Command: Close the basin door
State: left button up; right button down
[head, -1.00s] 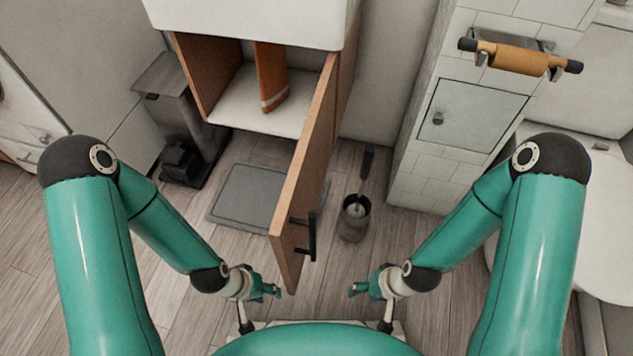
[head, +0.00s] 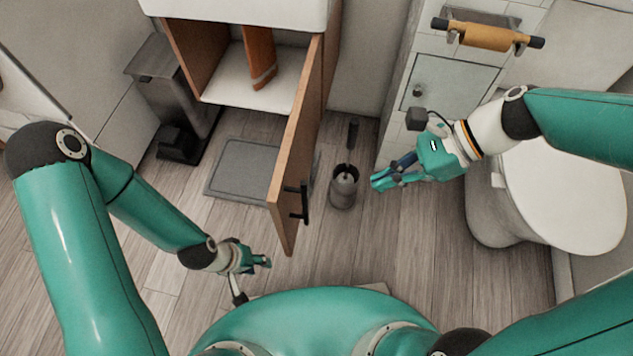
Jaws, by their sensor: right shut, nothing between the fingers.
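The basin door (head: 301,142) is a brown wooden door with a black handle (head: 304,202). It stands wide open, swung out toward me from the right side of the basin cabinet (head: 196,68). My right gripper (head: 378,184) is shut and empty, to the right of the door and apart from it, with the toilet brush holder between them in the picture. My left gripper (head: 264,262) is low, left of the door's near end and not touching it. Its fingers are too small to tell open from shut.
A toilet brush holder (head: 343,190) stands on the floor right of the door. A grey mat (head: 243,168) lies left of it. A dark bin (head: 178,100) stands farther left.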

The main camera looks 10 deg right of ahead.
jog(key=w+a+f+b, duration=0.1)
jog(key=a+f+b, duration=0.3)
jog(key=a, duration=0.6)
jog(key=shift+w+a+f+t+b, duration=0.2)
jog(key=shift+a+t+b, duration=0.1)
jog(key=shift+t, duration=0.1)
